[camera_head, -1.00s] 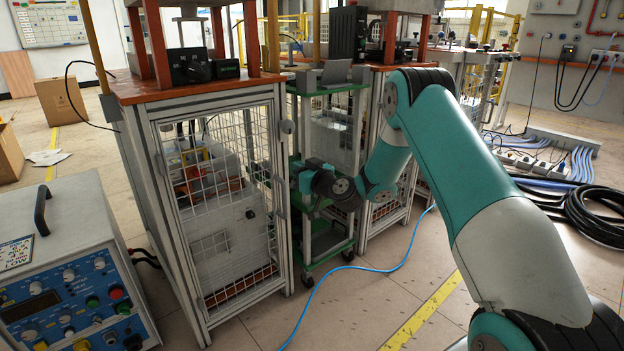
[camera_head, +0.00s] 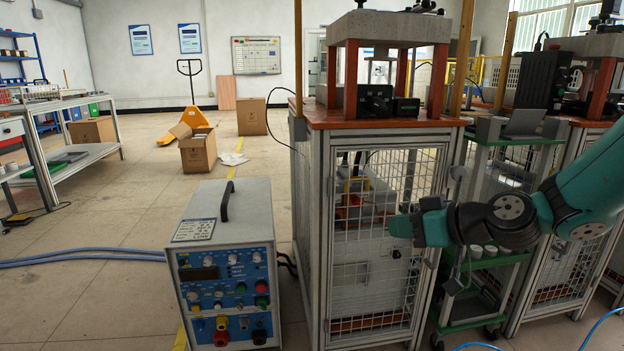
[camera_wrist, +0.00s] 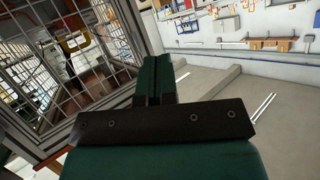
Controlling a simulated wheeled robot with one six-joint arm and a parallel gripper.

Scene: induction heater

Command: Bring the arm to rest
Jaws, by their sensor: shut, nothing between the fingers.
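My gripper (camera_head: 394,226) is in front of the mesh door of the grey-framed cabinet (camera_head: 327,245) in the head view. My arm reaches in from the right edge, roughly level. In the wrist view, the two dark green fingers (camera_wrist: 155,72) are together with nothing between them. The mesh side of a cabinet (camera_wrist: 88,50) fills the left of that view, close to the fingers. I cannot tell whether the gripper touches the mesh.
A control box (camera_head: 225,262) with a handle stands on the floor left of the cabinet. A green-shelved cart (camera_head: 505,141) is right of it, behind my arm. Cardboard boxes (camera_head: 198,153) and an orange pallet jack (camera_head: 194,118) stand farther back. Floor at left is mostly clear.

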